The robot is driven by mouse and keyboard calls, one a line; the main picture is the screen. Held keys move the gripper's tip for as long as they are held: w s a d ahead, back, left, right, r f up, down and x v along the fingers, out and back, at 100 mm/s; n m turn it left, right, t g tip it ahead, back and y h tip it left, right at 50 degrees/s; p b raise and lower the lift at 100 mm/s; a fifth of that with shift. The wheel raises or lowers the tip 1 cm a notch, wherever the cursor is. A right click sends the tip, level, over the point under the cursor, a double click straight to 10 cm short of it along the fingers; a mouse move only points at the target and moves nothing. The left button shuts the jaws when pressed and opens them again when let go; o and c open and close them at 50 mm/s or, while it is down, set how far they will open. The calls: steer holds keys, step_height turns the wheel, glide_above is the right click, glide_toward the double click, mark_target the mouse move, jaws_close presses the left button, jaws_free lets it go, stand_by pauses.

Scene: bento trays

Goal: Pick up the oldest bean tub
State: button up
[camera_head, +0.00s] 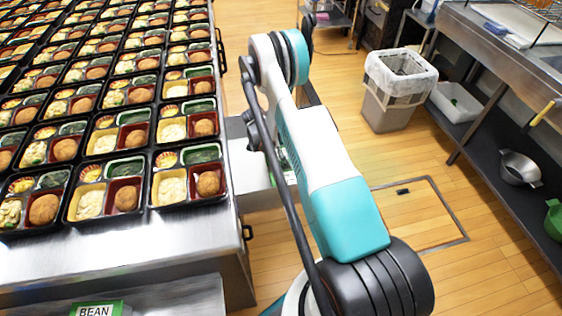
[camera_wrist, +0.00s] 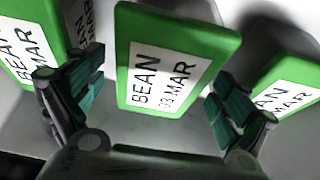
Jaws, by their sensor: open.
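Three green bean tubs with white labels show in the wrist view. The middle tub (camera_wrist: 172,100) reads "BEAN" and what looks like "03 MAR"; the first digit is unclear. The left tub (camera_wrist: 18,75) reads "BEAN" and "MAR", with its day hard to read. The right tub (camera_wrist: 262,65) is partly cut off and shows "AN" and "MAR". My gripper (camera_wrist: 158,78) is open and empty, with one finger on each side of the middle tub. I cannot tell if the fingers touch it. A green tub labelled "BEAN" (camera_head: 95,311) shows at the bottom edge of the head view.
A steel table (camera_head: 130,245) on the left holds rows of filled bento trays (camera_head: 92,183). A lined bin (camera_head: 388,112) stands on the wooden floor. A steel counter with a lower shelf (camera_head: 488,145) runs along the right. The floor between is mostly clear.

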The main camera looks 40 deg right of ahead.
steer(key=shift+f, duration=0.2)
stand_by(0.6)
steer(key=c, duration=1.4)
